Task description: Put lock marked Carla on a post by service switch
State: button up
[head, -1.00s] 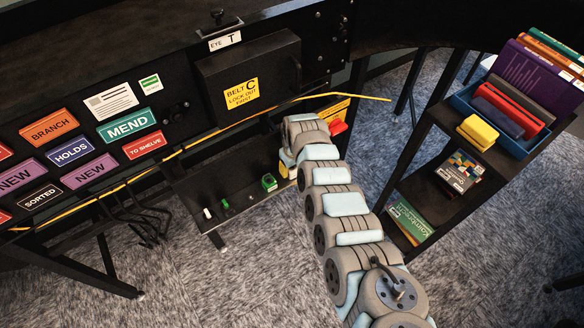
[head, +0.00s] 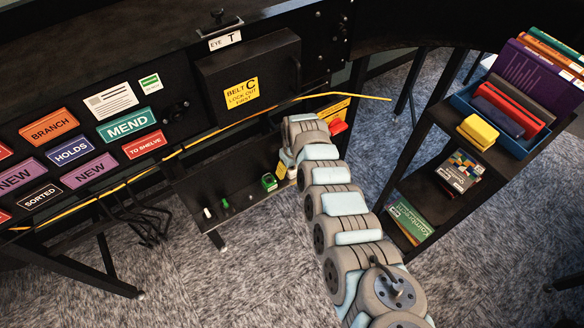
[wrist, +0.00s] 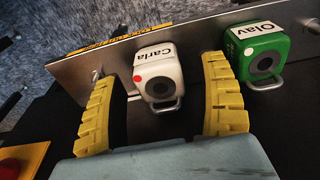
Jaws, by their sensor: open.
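A white lock (wrist: 155,75) marked Carla, with a red dot and a metal shackle, hangs at a metal strip (wrist: 130,50) in the wrist view. My gripper (wrist: 162,105) is open, with its yellow ribbed fingers on either side of this lock; I cannot tell whether they touch it. A green lock (wrist: 262,55) marked Olav is just right of the right finger; a green lock also shows in the head view (head: 268,182). A bare metal post (wrist: 97,75) sticks out left of the Carla lock. A red knob (head: 338,126) on a yellow plate is behind my arm.
A black box (head: 250,75) labelled Belt C lock out first is above the shelf (head: 190,190). Small white and green items (head: 215,207) stand on the shelf. A yellow cord (head: 210,143) runs along the machine front. A book cart (head: 440,185) stands at right.

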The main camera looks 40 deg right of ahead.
notch_tip(320, 180, up, 12)
jog(key=s, duration=0.1)
jog(key=shift+s+a, duration=0.15)
jog(key=shift+s, duration=0.1)
dwell(0.7)
